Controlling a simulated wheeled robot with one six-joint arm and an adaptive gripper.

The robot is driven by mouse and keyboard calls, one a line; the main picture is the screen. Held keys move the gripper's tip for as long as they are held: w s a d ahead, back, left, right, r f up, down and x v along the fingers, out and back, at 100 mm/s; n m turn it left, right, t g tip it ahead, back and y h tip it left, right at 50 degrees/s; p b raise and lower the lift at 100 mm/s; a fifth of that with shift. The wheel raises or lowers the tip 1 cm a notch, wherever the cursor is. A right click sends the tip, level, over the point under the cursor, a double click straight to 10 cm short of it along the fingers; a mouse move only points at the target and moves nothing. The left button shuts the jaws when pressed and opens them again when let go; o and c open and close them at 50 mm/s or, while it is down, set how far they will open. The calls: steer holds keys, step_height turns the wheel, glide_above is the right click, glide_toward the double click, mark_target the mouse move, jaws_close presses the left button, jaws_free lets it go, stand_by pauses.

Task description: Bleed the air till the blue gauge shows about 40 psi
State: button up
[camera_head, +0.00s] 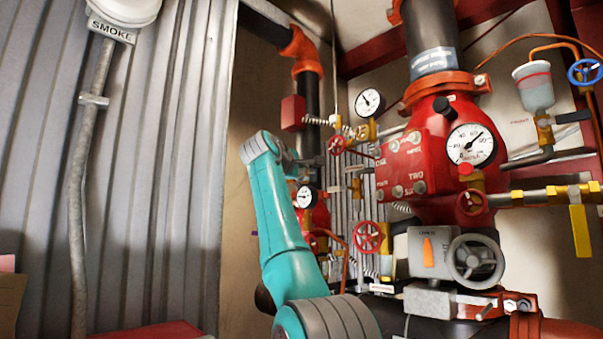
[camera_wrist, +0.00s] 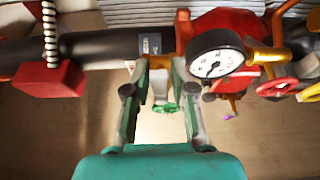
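My gripper (camera_wrist: 160,72) is open in the wrist view, its two fingers spread and nothing clamped between them. A small green valve handle (camera_wrist: 166,108) on a brass fitting shows in the gap between the fingers; I cannot tell whether a finger touches it. A white-faced gauge (camera_wrist: 216,63) with a dark rim is just right of the right finger; its reading is too small to be sure of. In the head view, white-faced gauges show at the large red valve (camera_head: 471,145), above left of it (camera_head: 369,102) and lower down (camera_head: 305,196). No gauge looks clearly blue. My gripper cannot be made out there.
Red handwheels (camera_head: 367,237), a grey handwheel (camera_head: 473,261), a yellow lever (camera_head: 580,230) and a blue handwheel (camera_head: 585,72) crowd the pipes. In the wrist view, a red box (camera_wrist: 48,79) and dark pipe (camera_wrist: 95,47) are left. A corrugated wall (camera_head: 150,170) stands left.

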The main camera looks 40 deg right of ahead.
jaws_close()
steer(key=shift+f, duration=0.1)
steer(key=m, duration=0.1)
steer(key=f+m+h, duration=0.1)
steer(key=m, duration=0.1)
steer(key=shift+w+t, duration=0.15)
steer(key=shift+t, duration=0.15)
steer(key=shift+w+a+f+m+h, duration=0.15)
steer(key=shift+m+h, duration=0.15)
steer(key=shift+m, duration=0.5)
steer(key=shift+d+f+m+h, duration=0.15)
steer(key=shift+m+h, duration=0.15)
steer(key=shift+m, duration=0.5)
steer(key=shift+a, duration=0.1)
steer(key=o, duration=0.6)
jaws_free()
steer(key=shift+c, duration=0.2)
steer(key=shift+a, duration=0.1)
